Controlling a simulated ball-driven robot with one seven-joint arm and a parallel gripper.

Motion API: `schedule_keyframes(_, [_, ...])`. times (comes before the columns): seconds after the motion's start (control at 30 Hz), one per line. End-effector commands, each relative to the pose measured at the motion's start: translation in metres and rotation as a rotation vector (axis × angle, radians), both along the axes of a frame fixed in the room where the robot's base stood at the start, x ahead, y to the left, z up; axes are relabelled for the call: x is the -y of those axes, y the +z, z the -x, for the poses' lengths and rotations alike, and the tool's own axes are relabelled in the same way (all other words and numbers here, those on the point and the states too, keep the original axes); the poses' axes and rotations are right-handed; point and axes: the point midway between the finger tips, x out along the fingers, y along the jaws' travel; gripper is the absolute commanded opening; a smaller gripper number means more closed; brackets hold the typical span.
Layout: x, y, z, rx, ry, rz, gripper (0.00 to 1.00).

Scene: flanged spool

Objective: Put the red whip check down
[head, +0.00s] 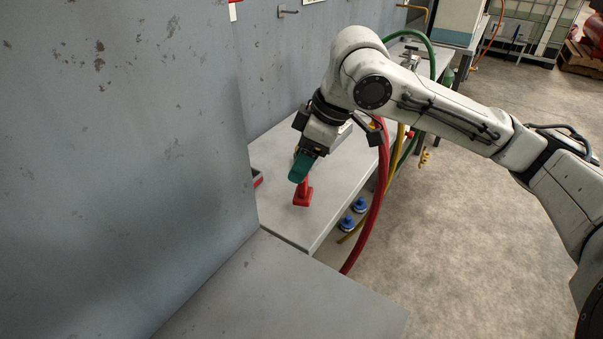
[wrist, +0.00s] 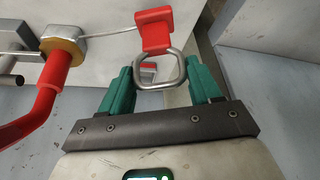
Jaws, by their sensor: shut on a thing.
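The red whip check (head: 303,196) shows as a red piece below my gripper (head: 301,166), over the grey bench top (head: 265,208). In the wrist view it is a red block (wrist: 155,32) with a metal ring (wrist: 160,72). The green fingers of my gripper (wrist: 162,88) are shut on the ring, one on each side. I cannot tell whether the red block touches the bench.
A red hose (head: 377,205) hangs over the bench's right edge; a red pipe with a brass and metal fitting (wrist: 66,45) is at left in the wrist view. Blue-topped items (head: 347,222) sit below the bench edge. A tall grey panel (head: 120,150) stands at left.

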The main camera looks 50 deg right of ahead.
Motion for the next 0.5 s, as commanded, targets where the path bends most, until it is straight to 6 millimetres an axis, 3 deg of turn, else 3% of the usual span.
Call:
schedule_keyframes(0.2, [-0.002, -0.031, -0.003, 0.000, 0.000, -0.001, 0.17])
schedule_keyframes(0.5, [-0.002, -0.034, -0.003, 0.000, 0.002, 0.000, 0.17])
